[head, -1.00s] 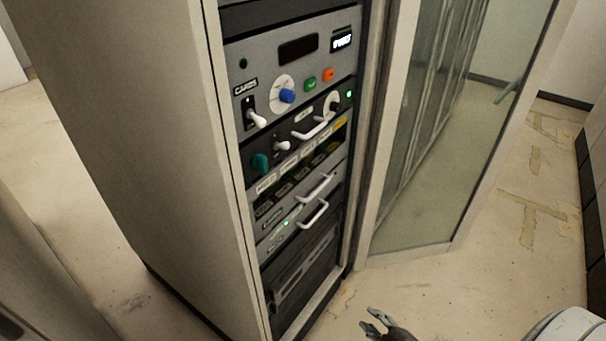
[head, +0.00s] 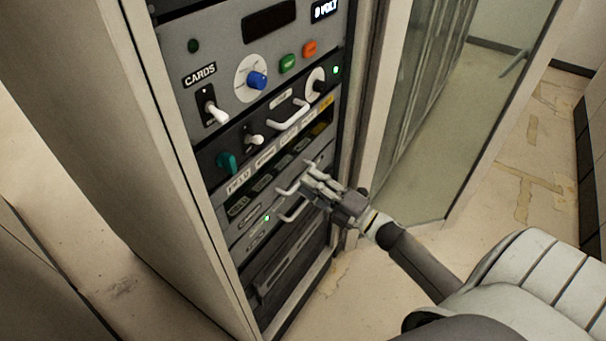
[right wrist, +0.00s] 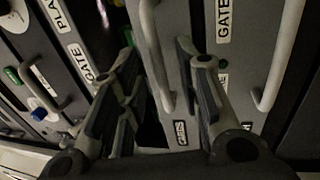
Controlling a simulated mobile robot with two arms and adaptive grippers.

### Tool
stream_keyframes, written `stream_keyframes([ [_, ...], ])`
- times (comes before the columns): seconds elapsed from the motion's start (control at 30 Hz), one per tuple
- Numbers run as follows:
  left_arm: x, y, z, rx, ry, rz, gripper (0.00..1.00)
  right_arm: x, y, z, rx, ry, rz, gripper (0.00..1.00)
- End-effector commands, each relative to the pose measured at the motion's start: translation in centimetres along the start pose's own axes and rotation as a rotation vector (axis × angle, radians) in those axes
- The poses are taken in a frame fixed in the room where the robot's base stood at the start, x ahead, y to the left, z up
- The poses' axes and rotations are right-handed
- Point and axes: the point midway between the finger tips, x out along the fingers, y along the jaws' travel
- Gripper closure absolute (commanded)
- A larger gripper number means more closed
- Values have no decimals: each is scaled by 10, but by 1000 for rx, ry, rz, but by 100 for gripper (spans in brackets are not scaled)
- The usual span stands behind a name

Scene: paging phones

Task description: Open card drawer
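The rack (head: 175,135) stands open-fronted with drawers and panels. Two pale bar handles sit low on its grey drawer fronts: an upper handle (head: 285,191) and a lower handle (head: 294,213). My right gripper (head: 312,172) is open at the upper handle, covering part of it. In the right wrist view, one handle (right wrist: 152,45) runs between the spread fingers of the right gripper (right wrist: 160,58), and I cannot tell whether they touch it. The other handle (right wrist: 277,60) lies outside the right finger. A small label (right wrist: 180,133) is hard to read. The drawers look shut. My left gripper is out of view.
Above are a toggle switch under a CARDS label (head: 200,75), a blue knob (head: 257,80), green and orange buttons, and a higher white handle (head: 289,117). A glass door (head: 440,120) stands open at the right. Bare floor lies below it.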

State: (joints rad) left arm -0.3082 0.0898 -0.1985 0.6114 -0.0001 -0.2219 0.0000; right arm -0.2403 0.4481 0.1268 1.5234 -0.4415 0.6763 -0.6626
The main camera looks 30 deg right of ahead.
Motion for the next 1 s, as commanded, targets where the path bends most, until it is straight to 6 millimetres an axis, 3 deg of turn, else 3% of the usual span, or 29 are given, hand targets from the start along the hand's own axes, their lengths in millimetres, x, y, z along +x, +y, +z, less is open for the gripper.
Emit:
stream_keyframes([
  [0.2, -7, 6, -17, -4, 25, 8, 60, 24, 1, 1, 1, -2, 0, 68],
  [0.57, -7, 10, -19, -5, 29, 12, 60, 29, -1, 0, 2, -1, -1, 68],
  [0.8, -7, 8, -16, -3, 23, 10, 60, 28, -1, 0, 2, -1, 0, 99],
  [1.0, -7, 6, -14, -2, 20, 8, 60, 28, -1, 0, 2, -1, -1, 100],
])
